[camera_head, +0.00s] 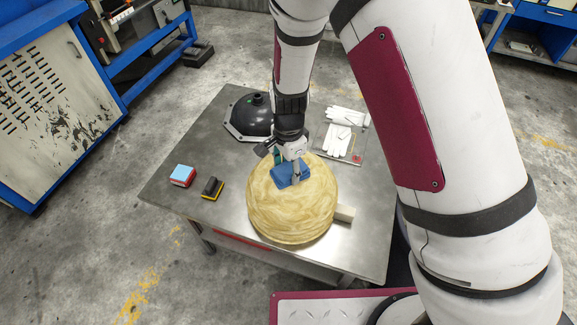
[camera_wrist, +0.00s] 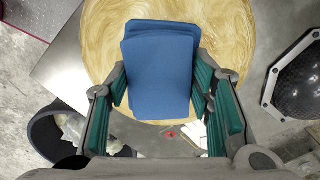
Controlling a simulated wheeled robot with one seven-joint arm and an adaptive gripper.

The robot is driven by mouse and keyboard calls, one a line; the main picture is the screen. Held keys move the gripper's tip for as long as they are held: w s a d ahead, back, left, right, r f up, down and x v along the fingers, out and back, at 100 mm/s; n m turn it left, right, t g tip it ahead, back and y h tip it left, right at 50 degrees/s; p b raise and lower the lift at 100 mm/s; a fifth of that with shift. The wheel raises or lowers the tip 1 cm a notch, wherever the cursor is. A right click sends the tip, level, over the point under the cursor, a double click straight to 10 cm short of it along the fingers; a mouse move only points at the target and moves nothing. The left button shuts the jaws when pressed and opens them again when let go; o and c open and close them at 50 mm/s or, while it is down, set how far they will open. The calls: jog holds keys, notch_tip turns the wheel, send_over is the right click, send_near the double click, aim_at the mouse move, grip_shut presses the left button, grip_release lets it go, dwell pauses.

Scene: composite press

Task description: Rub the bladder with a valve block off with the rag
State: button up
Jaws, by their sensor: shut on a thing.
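The blue folded rag (camera_head: 287,176) is between the fingers of my gripper (camera_head: 290,160), which is shut on it. In the wrist view the rag (camera_wrist: 160,70) shows between the green finger pads of my gripper (camera_wrist: 160,88). The large round tan, streaky body (camera_head: 290,215) on the table looks like the bladder; it also shows in the wrist view (camera_wrist: 240,25). A pale block (camera_head: 345,214) sticks out at its right side, perhaps the valve block. The rag lies over the upper part of the tan body and seems to touch it. The surface under the rag is hidden.
The metal table (camera_head: 235,110) also bears a black dome (camera_head: 250,115) at the back, white gloves (camera_head: 338,140) on a tray, a red and blue block (camera_head: 182,175) and a black and yellow brush-like thing (camera_head: 212,188). A dark bin (camera_wrist: 45,130) stands beside the table.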

jog(key=shift+f, duration=0.35)
jog(key=shift+w, duration=0.1)
jog(key=shift+w+d+r+b, duration=0.1)
jog(key=shift+w+d+b, duration=0.15)
jog(key=shift+w, duration=0.25)
jog(key=shift+w+d+b, duration=0.15)
jog(key=shift+w+b, duration=0.05)
jog(key=shift+w, duration=0.25)
jog(key=shift+w+d+b, duration=0.3)
jog(key=shift+w+b, duration=0.05)
jog(key=shift+w, duration=0.5)
jog(key=shift+s+a+f+p, duration=0.1)
jog(key=shift+s+a+p, duration=0.25)
jog(key=shift+s, duration=0.35)
jog(key=shift+s+a+f+p, duration=0.1)
jog(key=shift+s+p, duration=0.4)
jog(key=shift+s, duration=0.15)
jog(key=shift+s+a+f+p, duration=0.1)
jog(key=shift+s+a+p, duration=0.25)
jog(key=shift+s, duration=0.35)
jog(key=shift+d, duration=0.1)
jog(key=shift+r, duration=0.1)
